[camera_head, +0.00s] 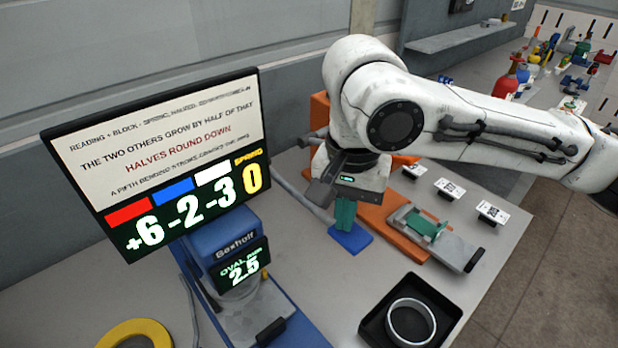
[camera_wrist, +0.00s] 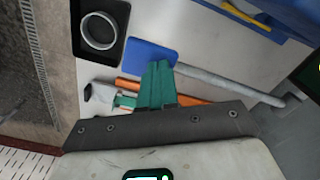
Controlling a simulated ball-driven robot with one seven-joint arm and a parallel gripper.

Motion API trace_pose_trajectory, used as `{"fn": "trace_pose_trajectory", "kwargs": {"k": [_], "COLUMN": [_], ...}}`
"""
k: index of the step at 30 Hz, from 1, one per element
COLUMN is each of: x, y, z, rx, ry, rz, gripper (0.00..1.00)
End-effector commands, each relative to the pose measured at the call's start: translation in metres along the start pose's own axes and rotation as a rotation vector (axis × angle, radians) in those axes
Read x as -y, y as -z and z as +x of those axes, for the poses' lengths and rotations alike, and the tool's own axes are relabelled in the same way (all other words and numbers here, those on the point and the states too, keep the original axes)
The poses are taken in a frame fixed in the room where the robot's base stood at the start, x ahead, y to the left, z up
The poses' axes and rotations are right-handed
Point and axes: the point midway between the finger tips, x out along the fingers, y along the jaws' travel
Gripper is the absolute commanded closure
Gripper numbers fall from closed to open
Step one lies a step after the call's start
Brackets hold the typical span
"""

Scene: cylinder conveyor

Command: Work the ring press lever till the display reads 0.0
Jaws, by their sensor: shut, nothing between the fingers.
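The small display (camera_head: 242,271) on the blue Boxhoff machine (camera_head: 222,240) reads "OVAL µm 2.5". The large screen (camera_head: 160,150) shows +6 under red, -2 under blue, -3 under white, and a yellow 0 labelled SPRING. My gripper (camera_head: 345,214) has green fingers, shut and empty, pointing down over a flat blue pad (camera_head: 352,240). In the wrist view the fingers (camera_wrist: 157,82) are beside the blue pad (camera_wrist: 148,55); contact cannot be told. A grey rod (camera_wrist: 225,84) extends right from near the pad. Which part is the press lever is unclear; my arm hides much of the orange frame (camera_head: 319,112).
A metal ring (camera_head: 432,322) lies in a black tray (camera_head: 372,324) at the front. A grey slide with a green piece (camera_head: 430,222) and several small cards (camera_head: 450,188) are right of the gripper. A yellow ring (camera_head: 150,328) lies front left. Bare bench shows around the tray.

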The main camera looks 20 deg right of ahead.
Motion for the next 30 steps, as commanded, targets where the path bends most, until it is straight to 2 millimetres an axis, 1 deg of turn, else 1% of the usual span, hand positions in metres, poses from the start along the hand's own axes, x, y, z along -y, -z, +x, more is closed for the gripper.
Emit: {"fn": "trace_pose_trajectory", "kwargs": {"k": [1,9,10,14,30], "x": [0.0,-0.001,-0.001,-0.001,-0.001], "y": [0.0,0.0,0.0,0.0,0.0], "z": [0.006,0.023,0.023,0.015,-0.033], "rx": [0.001,0.001,0.0,0.0,0.001], "ry": [-0.002,-0.003,-0.002,-0.002,-0.002], "rz": [0.001,0.001,0.001,0.001,0.0], "gripper": [1.0,1.0,1.0,1.0,1.0]}}
